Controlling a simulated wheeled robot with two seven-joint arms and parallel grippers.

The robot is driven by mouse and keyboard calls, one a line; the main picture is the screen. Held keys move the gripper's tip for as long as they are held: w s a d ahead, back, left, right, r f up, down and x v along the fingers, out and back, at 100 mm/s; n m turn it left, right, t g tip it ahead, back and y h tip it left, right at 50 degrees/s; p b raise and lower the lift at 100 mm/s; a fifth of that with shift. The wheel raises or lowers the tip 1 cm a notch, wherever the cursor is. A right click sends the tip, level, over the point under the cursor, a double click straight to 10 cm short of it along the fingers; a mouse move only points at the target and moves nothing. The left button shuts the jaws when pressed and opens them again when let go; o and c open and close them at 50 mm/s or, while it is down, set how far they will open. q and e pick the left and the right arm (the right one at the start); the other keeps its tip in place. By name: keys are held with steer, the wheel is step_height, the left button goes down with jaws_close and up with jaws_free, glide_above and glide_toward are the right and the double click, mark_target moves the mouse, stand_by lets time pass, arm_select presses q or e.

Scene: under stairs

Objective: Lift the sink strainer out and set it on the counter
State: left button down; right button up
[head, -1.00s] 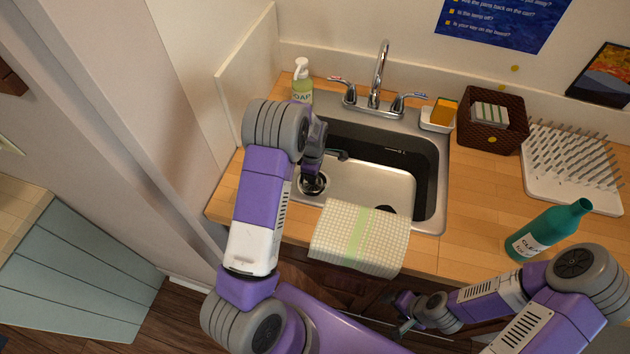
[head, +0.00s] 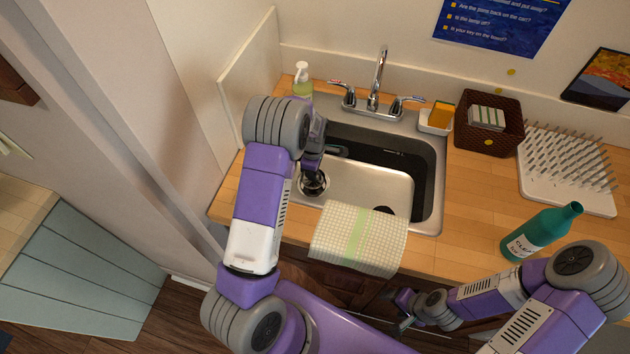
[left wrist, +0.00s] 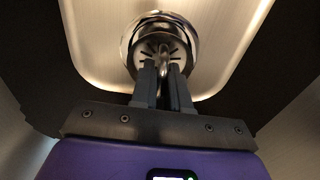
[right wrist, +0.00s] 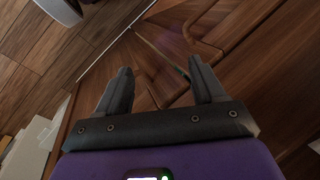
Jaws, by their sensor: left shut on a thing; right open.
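The sink strainer (head: 313,186) is a round shiny metal cup with dark slots and a central post. My left gripper (head: 314,170) points down and is shut on the post, which also shows between its fingers in the left wrist view (left wrist: 163,82). The strainer (left wrist: 150,30) appears held over the left part of the pale sink basin (head: 360,183); its exact height is unclear. A dark round spot (head: 386,210), which looks like the drain opening, is partly hidden by the towel. The wooden counter (head: 470,215) surrounds the sink. My right gripper (right wrist: 160,88) is open and empty, low before the cabinet.
A checked towel (head: 355,240) hangs over the sink's front edge. The faucet (head: 378,75) and soap bottle (head: 302,80) stand behind. A sponge holder (head: 436,122), brown basket (head: 487,132), drying rack (head: 565,175) and teal bottle (head: 540,232) are right. Counter between sink and bottle is clear.

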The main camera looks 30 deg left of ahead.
arm_select(q)
step_height(320, 180, up, 15)
steer(key=p, duration=1.1)
stand_by(0.3)
